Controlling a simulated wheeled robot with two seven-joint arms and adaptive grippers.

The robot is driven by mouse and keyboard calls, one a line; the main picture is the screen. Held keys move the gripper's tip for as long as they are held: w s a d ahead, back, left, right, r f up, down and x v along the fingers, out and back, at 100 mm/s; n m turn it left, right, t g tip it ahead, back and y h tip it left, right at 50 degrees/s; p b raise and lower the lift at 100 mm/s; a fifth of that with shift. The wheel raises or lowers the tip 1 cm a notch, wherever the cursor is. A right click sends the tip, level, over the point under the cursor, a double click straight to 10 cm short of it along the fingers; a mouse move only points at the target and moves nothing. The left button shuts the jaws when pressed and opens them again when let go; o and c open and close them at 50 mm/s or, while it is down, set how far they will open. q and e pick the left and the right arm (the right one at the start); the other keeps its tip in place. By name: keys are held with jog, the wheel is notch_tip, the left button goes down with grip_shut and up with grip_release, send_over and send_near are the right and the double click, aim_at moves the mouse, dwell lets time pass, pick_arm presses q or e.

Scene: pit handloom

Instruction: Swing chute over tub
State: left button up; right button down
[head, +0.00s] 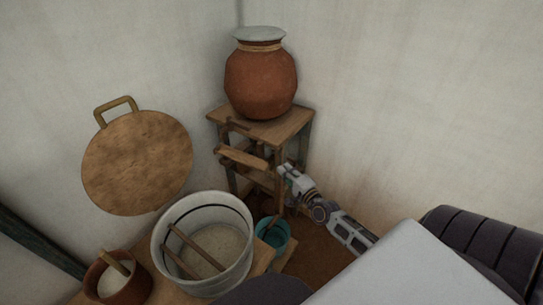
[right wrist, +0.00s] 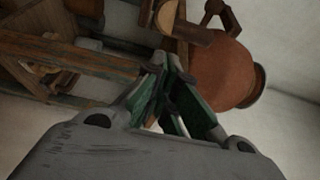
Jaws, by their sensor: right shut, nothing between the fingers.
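The chute (head: 243,158), a short wooden trough, sticks out to the left from the front of a wooden stand (head: 270,128). The tub (head: 157,250), large and whitish with a dark line inside the rim, stands below and left of the chute. It holds pale contents and wooden sticks. My right gripper (head: 284,171) is shut and empty, just right of the chute's right end. In the right wrist view its green-padded fingers (right wrist: 160,72) meet below a rounded wooden piece with a pale face (right wrist: 167,15), probably the chute. I cannot tell whether they touch. My left gripper is out of view.
A clay pot (head: 260,82) with a pale lid tops the stand. A teal bucket (head: 273,233) sits below, right of the tub. A small brown pot (head: 118,283) stands at lower left. A round board (head: 137,163) leans on the left wall.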

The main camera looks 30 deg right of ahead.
jog(key=shift+w, duration=0.15)
jog(key=shift+w, duration=0.15)
